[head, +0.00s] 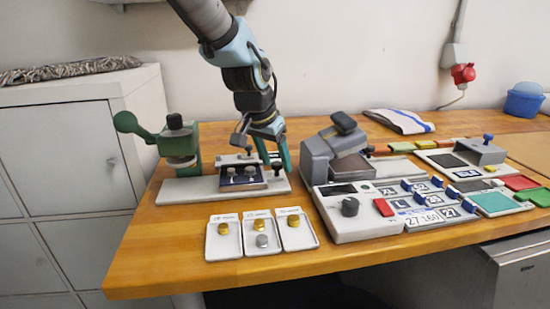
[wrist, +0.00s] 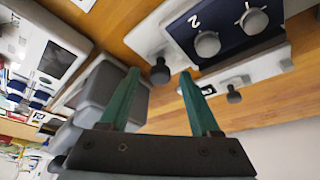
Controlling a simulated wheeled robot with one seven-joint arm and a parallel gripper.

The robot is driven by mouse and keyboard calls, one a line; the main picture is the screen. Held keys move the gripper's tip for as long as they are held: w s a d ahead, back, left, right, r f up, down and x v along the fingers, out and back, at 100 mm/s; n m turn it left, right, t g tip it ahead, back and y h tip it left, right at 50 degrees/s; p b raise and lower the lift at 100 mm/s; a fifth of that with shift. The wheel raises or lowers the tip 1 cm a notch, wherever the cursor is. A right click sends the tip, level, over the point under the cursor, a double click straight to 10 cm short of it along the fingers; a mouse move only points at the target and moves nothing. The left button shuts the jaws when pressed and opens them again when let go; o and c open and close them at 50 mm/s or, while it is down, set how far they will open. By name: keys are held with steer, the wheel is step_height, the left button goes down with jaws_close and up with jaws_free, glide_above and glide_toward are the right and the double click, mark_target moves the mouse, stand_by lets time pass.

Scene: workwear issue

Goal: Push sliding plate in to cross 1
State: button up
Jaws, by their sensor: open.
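The sliding plate (head: 242,177) is dark blue with two grey knobs and sits on the white base (head: 185,190) of the green press (head: 180,145). In the wrist view the plate (wrist: 225,55) shows a white 2, cross marks and the two grey knobs (wrist: 207,44). A black knob (wrist: 160,72) on a pale block beside the plate appears between my fingertips; I cannot tell whether they touch it. My gripper (head: 274,160) is open, with teal fingers, over the base's right end. It also shows in the wrist view (wrist: 159,74). The plate's far edge is partly hidden.
A grey machine (head: 335,155) stands close to the right of my gripper. A control box (head: 345,225) with a dial is in front of it. Three white trays (head: 223,250) with gold and silver pieces lie at the front. Bare wood shows left of the trays.

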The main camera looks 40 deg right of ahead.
jaws_close()
stand_by(0.5)
stand_by(0.9)
